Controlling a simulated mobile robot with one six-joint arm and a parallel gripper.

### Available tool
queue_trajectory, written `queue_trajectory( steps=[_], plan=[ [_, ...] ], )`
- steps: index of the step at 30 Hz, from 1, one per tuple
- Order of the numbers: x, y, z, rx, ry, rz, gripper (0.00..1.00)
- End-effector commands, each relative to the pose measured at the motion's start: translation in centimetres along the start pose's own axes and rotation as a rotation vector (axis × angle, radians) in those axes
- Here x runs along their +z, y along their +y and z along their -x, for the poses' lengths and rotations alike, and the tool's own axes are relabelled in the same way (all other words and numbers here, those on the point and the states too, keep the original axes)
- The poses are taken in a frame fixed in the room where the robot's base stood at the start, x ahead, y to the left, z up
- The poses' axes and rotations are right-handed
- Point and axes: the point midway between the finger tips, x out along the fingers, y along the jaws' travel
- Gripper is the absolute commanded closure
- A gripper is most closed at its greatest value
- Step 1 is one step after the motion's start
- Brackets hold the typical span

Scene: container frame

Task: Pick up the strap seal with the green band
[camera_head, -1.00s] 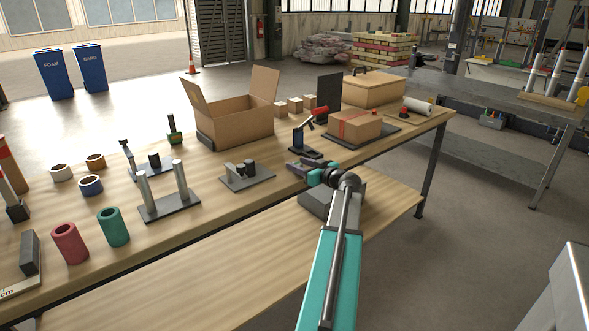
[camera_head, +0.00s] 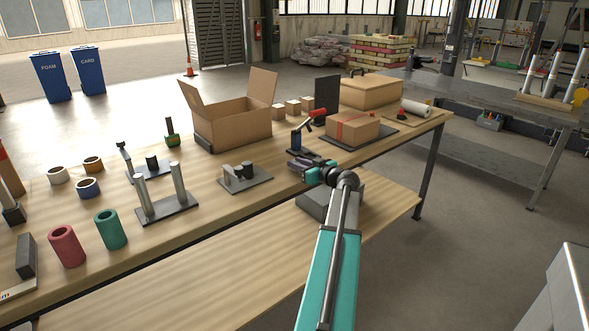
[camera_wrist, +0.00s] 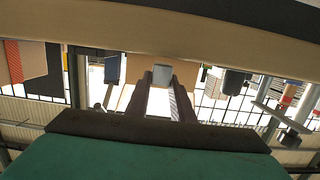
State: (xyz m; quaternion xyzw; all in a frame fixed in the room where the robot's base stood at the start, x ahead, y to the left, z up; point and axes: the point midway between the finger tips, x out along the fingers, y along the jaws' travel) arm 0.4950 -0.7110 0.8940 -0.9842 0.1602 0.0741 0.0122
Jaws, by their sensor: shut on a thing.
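In the head view the held piece is too small to make out.
An open carton (camera_head: 235,128) is further left. A plate with two posts (camera_head: 165,208) and a fixture plate (camera_head: 245,180) stand nearer. The lower shelf (camera_head: 190,275) is mostly bare.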

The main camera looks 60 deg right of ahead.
Motion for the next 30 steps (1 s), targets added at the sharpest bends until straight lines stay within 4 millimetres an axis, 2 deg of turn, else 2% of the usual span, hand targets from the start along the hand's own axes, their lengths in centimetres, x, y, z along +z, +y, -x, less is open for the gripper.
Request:
queue_trajectory(
  steps=[7, 17, 30],
  plan=[
    [-2.3, 0.0, 0.4, 0.000, 0.002, 0.003, 1.00],
    [-2.0, -2.0, 3.7, 0.002, 0.000, 0.000, 1.00],
    [-1.7, -5.2, 9.1, 0.001, 0.001, 0.001, 1.00]
  ],
)
